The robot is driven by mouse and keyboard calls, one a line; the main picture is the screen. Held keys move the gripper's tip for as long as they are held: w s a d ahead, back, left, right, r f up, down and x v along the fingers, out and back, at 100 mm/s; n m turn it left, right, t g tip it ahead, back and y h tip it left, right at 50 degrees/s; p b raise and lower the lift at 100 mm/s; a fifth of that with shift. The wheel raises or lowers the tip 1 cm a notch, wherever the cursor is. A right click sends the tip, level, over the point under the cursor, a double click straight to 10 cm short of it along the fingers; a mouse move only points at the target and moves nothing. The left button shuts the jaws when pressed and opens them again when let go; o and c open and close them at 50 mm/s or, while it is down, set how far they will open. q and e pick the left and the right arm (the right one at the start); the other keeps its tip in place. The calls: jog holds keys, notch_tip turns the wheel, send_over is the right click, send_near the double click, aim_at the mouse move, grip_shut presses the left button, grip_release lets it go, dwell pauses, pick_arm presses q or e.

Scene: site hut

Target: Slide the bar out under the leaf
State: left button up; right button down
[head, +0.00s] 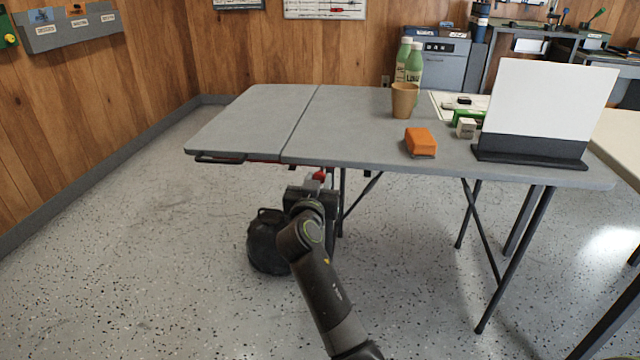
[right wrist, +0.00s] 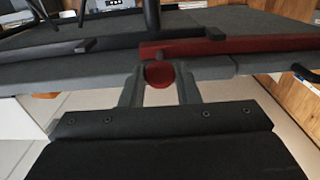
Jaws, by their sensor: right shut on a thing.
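The table leaf (head: 255,112) is the left part of the grey folding table and lies level with the main top (head: 350,135), a thin seam between them. A red bar (right wrist: 245,45) runs under the table in the right wrist view; a short red stretch of it (head: 264,161) shows below the leaf's front edge in the head view. My right gripper (right wrist: 159,84) is shut on the bar's round red knob (right wrist: 158,74), below the tabletop near the seam. The knob also shows in the head view (head: 319,175). My left gripper is out of view.
A black bag-like thing (head: 266,243) sits on the floor beside my arm. Table legs (head: 515,260) stand right; floor left is clear.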

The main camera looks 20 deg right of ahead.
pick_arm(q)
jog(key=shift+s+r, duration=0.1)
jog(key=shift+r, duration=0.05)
pick_arm(e)
jog(key=shift+w+a+r, duration=0.1)
jog(key=shift+a, duration=0.1)
jog(key=c, duration=1.3)
grip_release()
jog(key=shift+c, duration=0.2)
jog(key=shift+o, duration=1.2)
jog(key=shift+w+a, duration=0.1)
jog(key=shift+a, duration=0.1)
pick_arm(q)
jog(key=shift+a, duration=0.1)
pick_arm(e)
jog(key=shift+d, duration=0.15)
